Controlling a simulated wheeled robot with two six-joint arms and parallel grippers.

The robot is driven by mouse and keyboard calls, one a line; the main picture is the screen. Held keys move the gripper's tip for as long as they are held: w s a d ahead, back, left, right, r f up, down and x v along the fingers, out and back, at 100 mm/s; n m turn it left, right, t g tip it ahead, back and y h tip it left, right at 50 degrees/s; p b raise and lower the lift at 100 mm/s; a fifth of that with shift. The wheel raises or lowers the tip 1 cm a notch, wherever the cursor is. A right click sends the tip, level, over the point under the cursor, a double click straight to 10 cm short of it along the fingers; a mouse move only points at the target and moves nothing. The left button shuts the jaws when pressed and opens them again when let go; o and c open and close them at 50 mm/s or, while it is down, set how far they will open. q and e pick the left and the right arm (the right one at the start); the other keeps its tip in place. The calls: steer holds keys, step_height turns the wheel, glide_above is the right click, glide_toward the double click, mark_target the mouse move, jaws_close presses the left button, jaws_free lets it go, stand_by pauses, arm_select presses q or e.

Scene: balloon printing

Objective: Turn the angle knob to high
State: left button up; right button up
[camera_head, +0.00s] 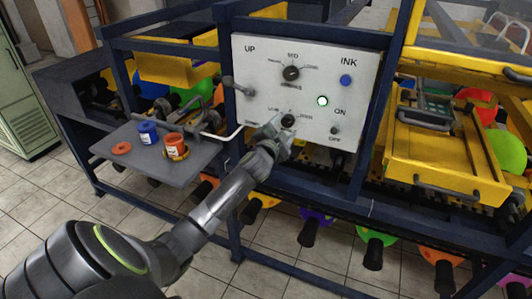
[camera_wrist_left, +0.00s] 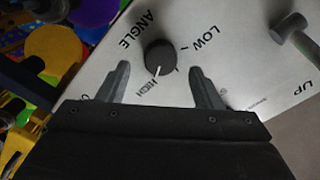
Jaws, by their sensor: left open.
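The black round angle knob (camera_head: 288,121) sits low on the white control panel (camera_head: 262,78). In the left wrist view the knob (camera_wrist_left: 160,54) has the word ANGLE beside it and the marks LOW and HIGH around it. Its white pointer line is turned toward HIGH. My left gripper (camera_head: 280,134) is at the panel, just in front of the knob, and partly covers the lettering there. In the left wrist view its two fingers stand apart on either side of the knob, with a gap on each side. My right gripper is not in view.
Another black knob (camera_head: 291,73) is above, with a lit green button (camera_head: 322,101), a blue INK button (camera_head: 345,80) and an ON/OFF switch (camera_head: 335,130). A grey lever (camera_head: 238,88) projects at the panel's left. A grey shelf (camera_head: 190,177) holds ink pots.

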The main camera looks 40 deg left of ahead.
arm_select(q)
steer(key=b+v, duration=0.3)
steer(key=v, duration=1.2)
steer(key=shift+b, duration=0.4)
steer(key=shift+a+f, duration=0.15)
